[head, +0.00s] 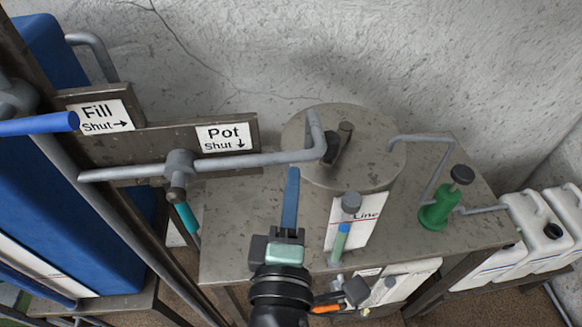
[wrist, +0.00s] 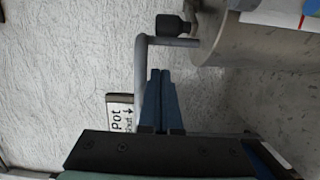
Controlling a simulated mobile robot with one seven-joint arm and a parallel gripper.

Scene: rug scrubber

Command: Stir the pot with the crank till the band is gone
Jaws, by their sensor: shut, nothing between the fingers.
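The pot (head: 375,160) is a grey drum with a flat round lid, standing on a metal bench. A sight tube (head: 340,242) stands in front beside a white "Line" card (head: 368,218). It shows a blue upper part and a greenish lower part. My gripper (head: 292,172) is shut and empty, its blue fingers just left of the pot and in front of the pipe. In the wrist view the fingers (wrist: 162,75) are together, below a bent grey pipe; the pot's wall (wrist: 240,45) is at upper right.
A grey pipe (head: 250,160) runs from the left valve to the lid. The signs read "Pot Shut" (head: 224,137) and "Fill Shut" (head: 101,116). A blue lever (head: 40,124) sits at left. A green pump (head: 438,209) and white jugs (head: 525,230) are at right.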

